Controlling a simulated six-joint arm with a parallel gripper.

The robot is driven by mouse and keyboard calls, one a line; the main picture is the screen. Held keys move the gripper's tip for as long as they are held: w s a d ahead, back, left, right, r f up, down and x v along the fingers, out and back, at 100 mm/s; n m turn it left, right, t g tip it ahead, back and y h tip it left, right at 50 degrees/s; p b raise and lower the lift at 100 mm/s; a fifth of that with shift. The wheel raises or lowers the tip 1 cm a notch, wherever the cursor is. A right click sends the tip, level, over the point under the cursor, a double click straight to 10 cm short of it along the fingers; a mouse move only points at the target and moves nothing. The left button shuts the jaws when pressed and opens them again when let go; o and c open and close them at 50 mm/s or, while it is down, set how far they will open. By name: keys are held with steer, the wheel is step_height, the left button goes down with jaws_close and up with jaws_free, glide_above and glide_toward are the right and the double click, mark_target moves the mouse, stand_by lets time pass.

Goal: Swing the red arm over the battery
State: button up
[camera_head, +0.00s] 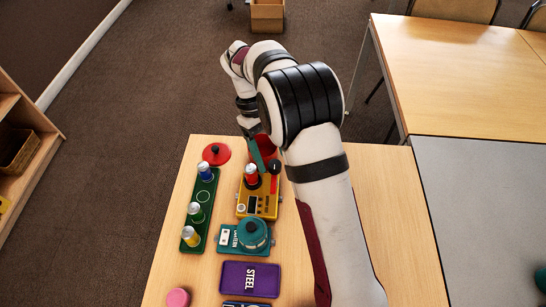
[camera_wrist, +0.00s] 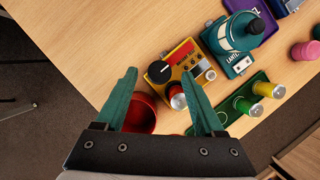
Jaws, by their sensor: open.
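A red battery with a silver top (camera_head: 251,174) stands upright at the yellow device (camera_head: 267,205). In the wrist view the battery (camera_wrist: 177,97) is beside the right finger, near the black knob (camera_wrist: 159,71) of the yellow device (camera_wrist: 185,52). A small silver post (camera_wrist: 210,75) stands at the device's edge. My gripper (camera_head: 259,150) has teal fingers and hangs over the far end of the device. In the wrist view my gripper (camera_wrist: 159,74) is open, with nothing held between its fingers.
A red cup (camera_head: 265,143) is behind the device, partly hidden by my gripper. A red lid (camera_head: 216,153) lies at the far left corner. A green rack (camera_head: 203,214) holds blue, green and yellow batteries. A teal lantern (camera_head: 252,233) and purple box (camera_head: 235,278) stand nearer. The table's right side is clear.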

steer(key=shift+x, duration=0.8)
jaws_close()
